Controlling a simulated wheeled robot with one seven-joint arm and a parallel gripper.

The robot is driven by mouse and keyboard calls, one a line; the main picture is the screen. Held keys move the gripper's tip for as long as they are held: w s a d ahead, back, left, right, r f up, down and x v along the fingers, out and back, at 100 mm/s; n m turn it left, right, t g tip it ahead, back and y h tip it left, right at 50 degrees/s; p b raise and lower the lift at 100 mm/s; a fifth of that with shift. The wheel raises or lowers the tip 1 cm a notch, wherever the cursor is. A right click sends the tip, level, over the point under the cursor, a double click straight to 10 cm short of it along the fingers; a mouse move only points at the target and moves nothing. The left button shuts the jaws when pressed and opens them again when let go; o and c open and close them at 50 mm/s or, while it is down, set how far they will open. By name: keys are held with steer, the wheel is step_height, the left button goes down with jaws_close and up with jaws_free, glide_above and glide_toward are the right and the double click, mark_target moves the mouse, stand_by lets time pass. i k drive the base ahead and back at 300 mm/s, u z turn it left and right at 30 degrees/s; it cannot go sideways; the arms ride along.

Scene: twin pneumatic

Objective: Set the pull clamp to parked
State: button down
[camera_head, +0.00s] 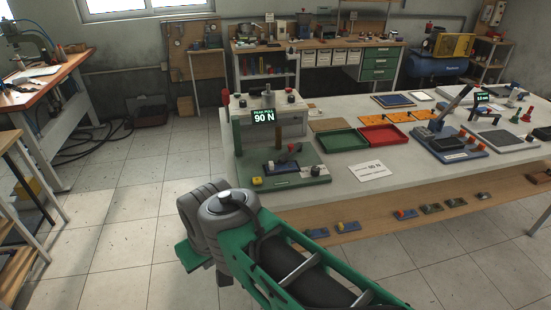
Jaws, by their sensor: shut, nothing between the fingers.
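A test station stands at the near left corner of the long bench, with a display (263,116) reading 90 N; the small line above looks like "PEAK PULL". In front of the display is a green base plate (305,181) with a dark fixture (287,171) on it. A small lever with a red end (293,148) rises from this fixture; it may be the pull clamp, but its setting is too small to tell. A yellow block (257,181) sits at the plate's left front. My arm crosses the bottom of the view, and my gripper is not visible.
Right of the station are a green tray (342,151), a red tray (383,145) and a white card (370,171). Another fixture with a long raised lever (453,105) stands farther right. A lower shelf (460,205) holds small parts. Tiled floor (120,190) is open at left.

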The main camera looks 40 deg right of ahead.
mark_target(291, 149)
steer(key=u, duration=0.2)
steer(key=i, duration=0.65)
steer(key=z, duration=0.65)
steer(key=i, duration=0.55)
steer(key=z, duration=0.5)
